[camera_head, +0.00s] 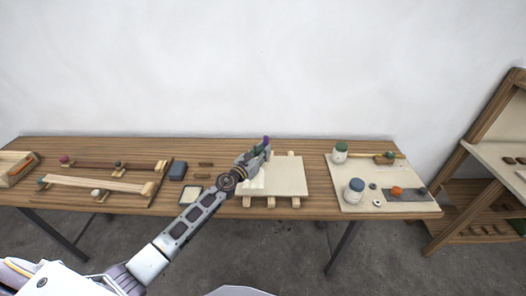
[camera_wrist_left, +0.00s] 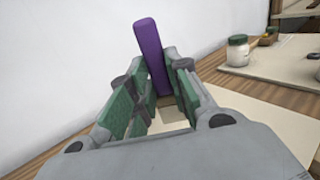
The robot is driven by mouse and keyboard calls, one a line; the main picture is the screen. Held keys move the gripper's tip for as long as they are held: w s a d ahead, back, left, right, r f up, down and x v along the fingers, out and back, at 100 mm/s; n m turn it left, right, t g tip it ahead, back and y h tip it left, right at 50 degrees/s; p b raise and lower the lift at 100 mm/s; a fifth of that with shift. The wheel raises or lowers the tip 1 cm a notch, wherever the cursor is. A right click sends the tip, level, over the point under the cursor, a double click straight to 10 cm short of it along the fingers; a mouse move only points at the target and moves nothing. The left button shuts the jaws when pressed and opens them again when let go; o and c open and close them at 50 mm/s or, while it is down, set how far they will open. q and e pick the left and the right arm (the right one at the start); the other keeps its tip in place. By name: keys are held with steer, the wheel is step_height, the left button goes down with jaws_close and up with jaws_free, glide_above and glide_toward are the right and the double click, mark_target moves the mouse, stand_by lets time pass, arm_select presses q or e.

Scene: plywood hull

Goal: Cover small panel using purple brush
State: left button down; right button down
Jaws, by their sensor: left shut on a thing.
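My left gripper (camera_head: 265,152) is shut on the purple brush (camera_wrist_left: 152,52), whose purple handle stands up between the green-padded fingers (camera_wrist_left: 150,95) in the left wrist view. The brush's lower end is hidden by the gripper. The small panel (camera_head: 285,178) is a pale board lying on wooden supports near the middle of the table. The gripper is over the panel's back left part; whether the brush touches the panel cannot be told. A lighter patch (camera_head: 256,182) shows on the panel's left side. My right gripper is not in view.
A pale board (camera_head: 350,205) at right holds jars (camera_head: 340,152), (camera_head: 354,190) and small items. A dark block (camera_head: 178,170) and a small tray (camera_head: 189,197) lie left of the panel. Wooden strips (camera_head: 95,184) rest on a board further left. A shelf (camera_head: 480,205) stands at far right.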

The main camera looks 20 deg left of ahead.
arm_select(q)
steer(key=shift+r+p, duration=1.2)
steer(key=shift+r, duration=0.25)
steer(key=shift+w+f+b, duration=0.15)
steer(key=shift+b, duration=0.3)
